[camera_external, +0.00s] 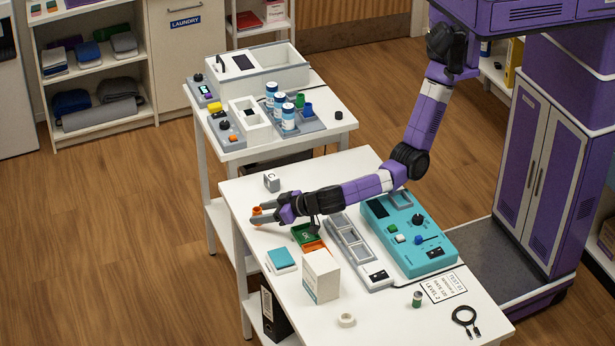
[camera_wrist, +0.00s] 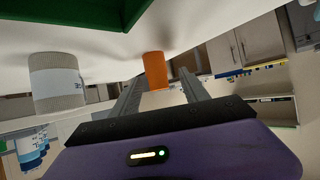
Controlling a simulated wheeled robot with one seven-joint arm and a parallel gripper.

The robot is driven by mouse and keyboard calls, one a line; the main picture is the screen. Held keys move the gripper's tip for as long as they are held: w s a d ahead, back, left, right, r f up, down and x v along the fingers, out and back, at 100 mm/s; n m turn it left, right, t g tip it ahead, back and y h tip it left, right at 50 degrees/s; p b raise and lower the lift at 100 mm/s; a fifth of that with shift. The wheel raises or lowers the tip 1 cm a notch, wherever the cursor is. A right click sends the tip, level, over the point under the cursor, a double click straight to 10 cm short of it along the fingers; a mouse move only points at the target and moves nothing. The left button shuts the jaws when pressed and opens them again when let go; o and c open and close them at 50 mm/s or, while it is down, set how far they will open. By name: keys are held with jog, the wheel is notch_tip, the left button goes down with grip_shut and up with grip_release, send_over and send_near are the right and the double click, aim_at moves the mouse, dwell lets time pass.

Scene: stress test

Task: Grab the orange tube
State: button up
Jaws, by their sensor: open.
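The orange tube (camera_external: 257,210) stands on the white table near its left edge. It also shows in the wrist view (camera_wrist: 155,70), between the tips of my two grey fingers. My gripper (camera_external: 260,212) is open, reaching low over the table with one finger on either side of the tube. In the wrist view my gripper (camera_wrist: 160,78) shows a gap between its fingers and the tube. I cannot tell whether either finger touches it.
A green and orange tray (camera_external: 308,238), a teal-topped box (camera_external: 281,259) and a white carton (camera_external: 320,275) stand nearer the front. A grey frame (camera_external: 352,243) and teal control box (camera_external: 408,236) lie right.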

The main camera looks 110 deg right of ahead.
aim_at(250, 214)
jog(key=b+x, duration=0.1)
jog(key=x, duration=0.3)
jog(key=shift+d+f, duration=0.15)
jog(key=shift+d, duration=0.15)
jog(key=shift+w+d+f, duration=0.1)
jog(key=shift+w+d, duration=0.15)
jog(key=shift+w, duration=0.1)
grip_shut()
